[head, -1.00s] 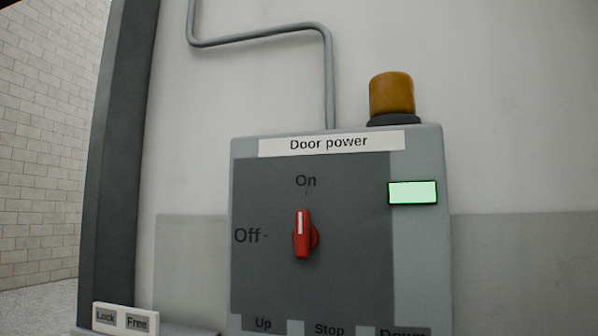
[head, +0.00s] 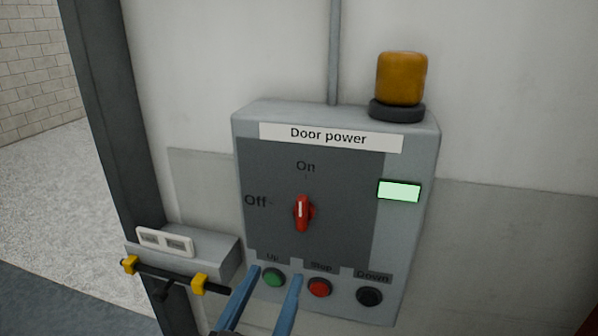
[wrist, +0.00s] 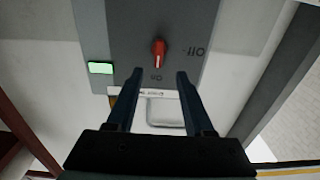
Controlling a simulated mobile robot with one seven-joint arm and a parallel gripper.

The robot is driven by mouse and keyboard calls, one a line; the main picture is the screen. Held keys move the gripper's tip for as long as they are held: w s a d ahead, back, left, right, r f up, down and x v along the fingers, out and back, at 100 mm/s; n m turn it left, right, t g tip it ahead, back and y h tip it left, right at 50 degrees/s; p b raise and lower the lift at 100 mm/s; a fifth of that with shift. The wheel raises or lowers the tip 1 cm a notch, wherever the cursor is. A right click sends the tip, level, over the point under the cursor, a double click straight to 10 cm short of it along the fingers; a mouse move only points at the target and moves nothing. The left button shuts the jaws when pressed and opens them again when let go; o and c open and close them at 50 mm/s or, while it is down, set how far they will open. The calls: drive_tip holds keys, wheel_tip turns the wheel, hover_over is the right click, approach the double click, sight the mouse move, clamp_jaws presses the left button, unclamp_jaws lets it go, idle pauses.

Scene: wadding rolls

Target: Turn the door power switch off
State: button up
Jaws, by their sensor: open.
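The red door power switch (head: 303,212) is a rotary handle on the dark panel of a grey box (head: 415,240). Its white mark points up at the "On" label, and "Off" is to its left. My gripper (head: 277,272) is open and empty, its two blue fingers in front of the lower part of the box, below the switch. In the wrist view the switch (wrist: 158,53) shows upside down, just beyond and between the open fingertips (wrist: 160,72). A lit pale green indicator (head: 399,191) is on the box's right.
Green (head: 273,277), red (head: 319,287) and black (head: 369,296) buttons sit under the switch, labelled Up, Stop and Down. An amber lamp (head: 400,80) stands on the box. At lower left is a latch with a black bar and yellow collars (head: 198,285).

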sight(300, 219)
drive_tip(key=p+x, duration=0.1)
drive_tip(key=x, duration=0.3)
drive_tip(key=p+x, duration=0.2)
drive_tip(key=x, duration=0.2)
drive_tip(key=p+x, duration=0.1)
drive_tip(key=x, duration=0.3)
drive_tip(key=shift+w+d+r+p, duration=0.25)
drive_tip(key=shift+w+r+p, duration=0.05)
drive_tip(key=shift+r+p, duration=0.05)
clamp_jaws()
